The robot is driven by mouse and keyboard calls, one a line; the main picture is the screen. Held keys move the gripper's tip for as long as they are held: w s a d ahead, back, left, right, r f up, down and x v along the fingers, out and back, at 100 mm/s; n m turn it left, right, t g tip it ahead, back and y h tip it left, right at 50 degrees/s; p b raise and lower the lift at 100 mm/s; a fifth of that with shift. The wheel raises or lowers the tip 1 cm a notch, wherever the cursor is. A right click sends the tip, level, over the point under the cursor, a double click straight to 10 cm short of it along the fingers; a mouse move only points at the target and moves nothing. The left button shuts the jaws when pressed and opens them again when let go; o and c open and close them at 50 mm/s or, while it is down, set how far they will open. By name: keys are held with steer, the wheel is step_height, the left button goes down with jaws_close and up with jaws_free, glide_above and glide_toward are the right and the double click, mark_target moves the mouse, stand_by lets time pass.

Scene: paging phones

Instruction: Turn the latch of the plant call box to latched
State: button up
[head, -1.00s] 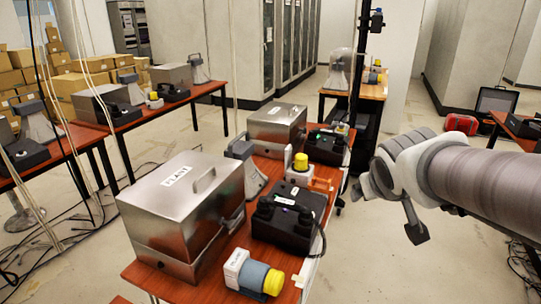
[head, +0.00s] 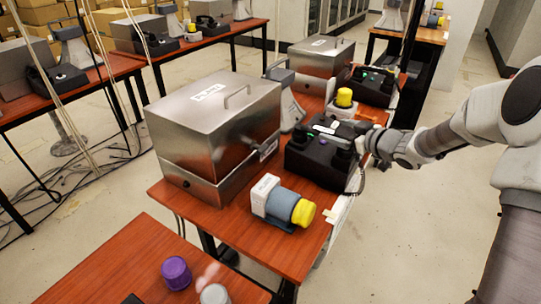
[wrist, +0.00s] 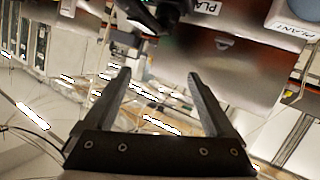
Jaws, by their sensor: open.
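The plant call box (head: 205,135) is a large silver metal box with a handle and a PLANT label on its lid. It stands closed on the red-brown table. A small latch (head: 268,148) shows on its right side; its setting is too small to tell. My gripper (head: 360,143) is at the right edge of the black phone, to the right of the box and apart from the latch. In the wrist view my gripper (wrist: 158,76) is open with nothing between its fingers. A metal surface with a partly hidden label (wrist: 245,65) is beyond the right finger.
The black phone (head: 318,165) stands between the box and my gripper. A grey horn (head: 288,95) and a small yellow-topped unit (head: 344,100) stand behind. A nearer table (head: 150,255) holds a purple knob (head: 176,272).

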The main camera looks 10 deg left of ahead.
step_height(320, 180, down, 6)
steer(key=s+a+n+g+y+b, duration=0.1)
steer(key=a+g+y+b, duration=0.1)
steer(key=y, duration=0.1)
steer(key=n+g+y+b, duration=0.2)
steer(key=g+y, duration=0.1)
steer(key=y, duration=0.1)
glide_toward(265, 151)
steer(key=b+x, duration=0.1)
steer(key=x, duration=0.8)
steer(key=shift+w+a+b, duration=0.1)
steer(key=shift+w+b, duration=0.1)
steer(key=shift+b, duration=0.15)
steer(key=c, duration=1.4)
steer(key=shift+f, duration=0.1)
